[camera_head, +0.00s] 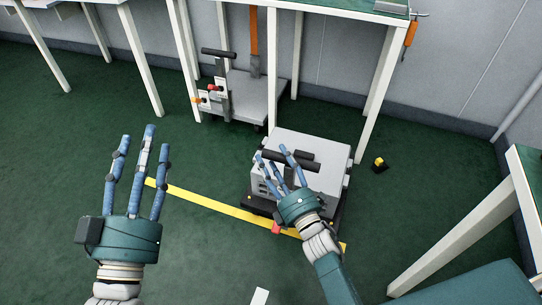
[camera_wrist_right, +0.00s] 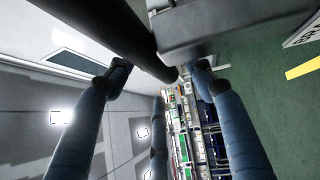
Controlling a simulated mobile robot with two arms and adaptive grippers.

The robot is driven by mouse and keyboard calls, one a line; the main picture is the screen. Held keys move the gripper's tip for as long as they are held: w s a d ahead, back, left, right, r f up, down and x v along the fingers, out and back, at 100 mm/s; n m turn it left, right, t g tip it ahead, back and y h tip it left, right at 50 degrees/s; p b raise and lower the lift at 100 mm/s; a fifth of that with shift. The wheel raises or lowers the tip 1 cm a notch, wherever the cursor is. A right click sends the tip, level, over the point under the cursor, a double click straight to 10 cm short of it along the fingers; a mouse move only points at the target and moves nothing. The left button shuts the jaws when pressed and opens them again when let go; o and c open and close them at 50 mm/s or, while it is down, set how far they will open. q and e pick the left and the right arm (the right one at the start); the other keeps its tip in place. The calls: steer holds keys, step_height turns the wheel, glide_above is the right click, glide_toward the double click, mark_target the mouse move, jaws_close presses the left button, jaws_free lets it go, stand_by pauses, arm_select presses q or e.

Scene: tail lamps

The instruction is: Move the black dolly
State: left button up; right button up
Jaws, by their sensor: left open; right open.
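The black dolly (camera_head: 257,204) stands on the green floor near the middle of the head view, mostly hidden under a grey box-shaped load (camera_head: 325,180). A black handle bar (camera_head: 304,160) shows above the load. A black bar (camera_wrist_right: 125,35) also crosses the upper part of the right wrist view. My right gripper (camera_head: 271,156) is open over the load, its fingers close to the handle bar. I cannot tell whether they touch it. My left gripper (camera_head: 146,138) is open and empty over bare floor at the left.
A grey cart (camera_head: 258,100) with a black handle stands under the table behind. A yellow floor line (camera_head: 205,199) runs past the dolly. A small black and yellow object (camera_head: 379,165) lies to its right. White table legs (camera_head: 455,235) stand at the right. Floor at left is clear.

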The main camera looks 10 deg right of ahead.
steer(key=v, duration=0.5)
steer(key=shift+s, duration=0.2)
stand_by(0.3)
